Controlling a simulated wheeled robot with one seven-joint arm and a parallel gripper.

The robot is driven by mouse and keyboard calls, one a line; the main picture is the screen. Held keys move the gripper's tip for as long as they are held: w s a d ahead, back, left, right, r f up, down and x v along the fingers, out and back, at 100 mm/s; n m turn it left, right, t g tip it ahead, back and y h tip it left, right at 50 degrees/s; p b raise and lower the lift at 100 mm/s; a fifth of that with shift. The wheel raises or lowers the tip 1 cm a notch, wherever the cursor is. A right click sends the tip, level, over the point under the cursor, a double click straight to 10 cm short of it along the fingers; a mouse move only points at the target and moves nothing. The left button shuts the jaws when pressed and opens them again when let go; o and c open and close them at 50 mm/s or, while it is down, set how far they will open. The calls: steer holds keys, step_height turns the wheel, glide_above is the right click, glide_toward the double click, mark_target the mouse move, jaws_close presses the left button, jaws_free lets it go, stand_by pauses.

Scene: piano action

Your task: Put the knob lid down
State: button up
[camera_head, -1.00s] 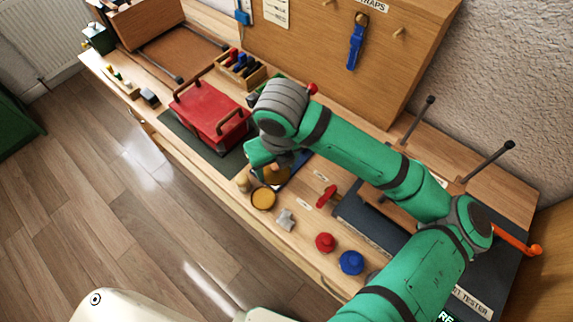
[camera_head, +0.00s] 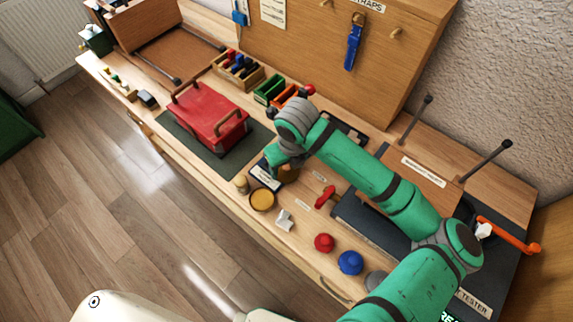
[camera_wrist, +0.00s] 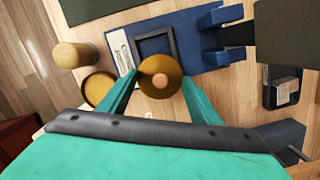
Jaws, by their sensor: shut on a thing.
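The knob lid (camera_wrist: 146,70), a round brass-coloured disc with a small pinkish knob, sits between the two green fingers of my gripper (camera_wrist: 160,88) in the wrist view. My gripper is shut on it. In the head view my gripper (camera_head: 286,174) is over the bench, and the lid is mostly hidden by the hand. The wrist view shows the lid overlapping the near edge of a blue fixture with a dark square frame (camera_wrist: 140,47); I cannot tell its height above the bench.
A round tan dish (camera_head: 262,200) and a small cylinder (camera_head: 241,184) stand left of my gripper. A red toolbox (camera_head: 210,115) is farther left. A grey-white piece (camera_head: 284,220), a red knob (camera_head: 324,243) and a blue knob (camera_head: 350,263) lie towards the front edge.

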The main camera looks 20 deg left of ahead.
mark_target(289, 177)
steer(key=o, duration=1.1)
steer(key=shift+c, duration=0.2)
step_height(289, 177, up, 12)
steer(key=s+d, duration=0.1)
steer(key=shift+d, duration=0.15)
steer(key=shift+s+f, duration=0.1)
steer(key=shift+s, duration=0.05)
